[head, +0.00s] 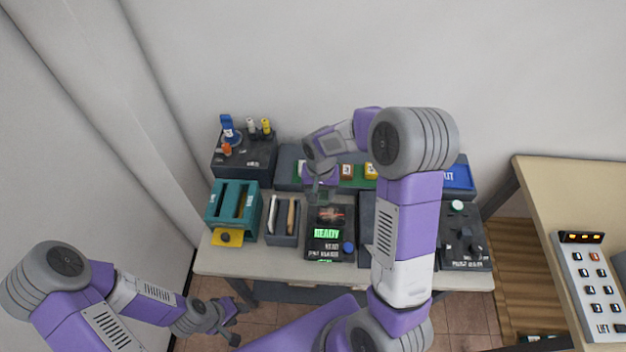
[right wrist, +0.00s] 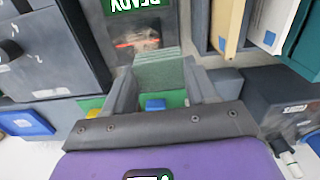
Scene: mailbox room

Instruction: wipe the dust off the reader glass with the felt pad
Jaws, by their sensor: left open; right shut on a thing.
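The card reader (head: 318,244) is a dark box on the table with a green READY display. Its reader glass (head: 334,215) is a dark window with a reddish glow; it also shows in the right wrist view (right wrist: 138,38), with pale marks on it. My right gripper (head: 321,193) is over the reader's back end, shut on the grey-green felt pad (right wrist: 160,72). The pad's far edge is close to the glass's near edge; I cannot tell whether they touch. My left gripper (head: 233,322) is open and empty, low in front of the table's left side.
Left of the reader stand a grey tray with envelopes (head: 282,238) and a teal slotted box (head: 252,214). A dark stamp holder (head: 245,165) is at the back left. A control box (head: 465,262) is on the right. My right arm hides the table's middle right.

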